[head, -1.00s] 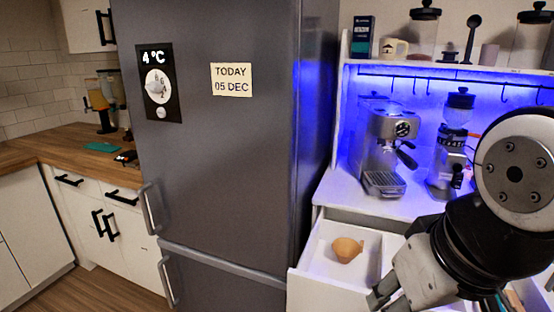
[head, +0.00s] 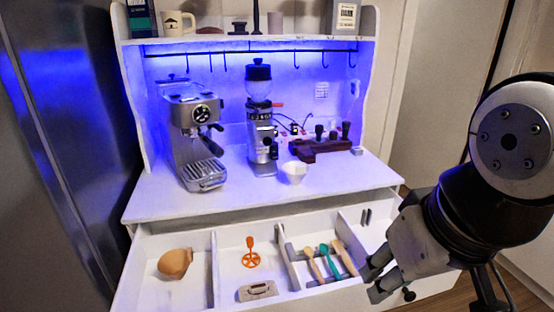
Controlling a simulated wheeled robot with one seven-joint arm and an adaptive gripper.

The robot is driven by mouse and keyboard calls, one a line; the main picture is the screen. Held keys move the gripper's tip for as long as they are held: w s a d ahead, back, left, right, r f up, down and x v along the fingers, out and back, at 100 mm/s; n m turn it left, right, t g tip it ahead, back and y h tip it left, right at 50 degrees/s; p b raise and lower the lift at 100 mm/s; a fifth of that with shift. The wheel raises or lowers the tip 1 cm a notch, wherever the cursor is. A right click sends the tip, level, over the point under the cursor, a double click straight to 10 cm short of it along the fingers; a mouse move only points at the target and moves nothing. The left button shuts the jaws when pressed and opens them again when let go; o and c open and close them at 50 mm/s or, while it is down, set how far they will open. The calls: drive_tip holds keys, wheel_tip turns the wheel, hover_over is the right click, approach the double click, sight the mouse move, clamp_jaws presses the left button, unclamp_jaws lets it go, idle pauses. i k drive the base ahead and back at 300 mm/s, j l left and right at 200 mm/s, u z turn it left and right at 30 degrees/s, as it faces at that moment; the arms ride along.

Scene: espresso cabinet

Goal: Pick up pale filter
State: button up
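A tan, cone-shaped filter (head: 174,263) with a small handle lies in the left compartment of the open drawer. A white, cup-like cone (head: 294,172) stands on the white counter, right of the grinder; it looks like a pale filter. My gripper (head: 372,279) is at the right end of the open drawer, near its front edge. Its fingers look apart, with nothing seen between them. It is to the right of and in front of the white cone, and far right of the tan filter.
The open drawer (head: 212,270) also holds an orange tool (head: 250,254), a small grey-beige item (head: 258,291) and several utensils (head: 328,262). An espresso machine (head: 195,135) and a grinder (head: 261,120) stand behind. A dark wooden stand (head: 322,147) is at the counter's right. The front counter is clear.

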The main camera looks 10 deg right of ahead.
sight(296, 172)
drive_tip(key=i+l, duration=0.2)
drive_tip(key=i, duration=0.25)
drive_tip(key=i+l+u, duration=0.1)
drive_tip(key=i, duration=0.35)
drive_tip(key=l, duration=0.1)
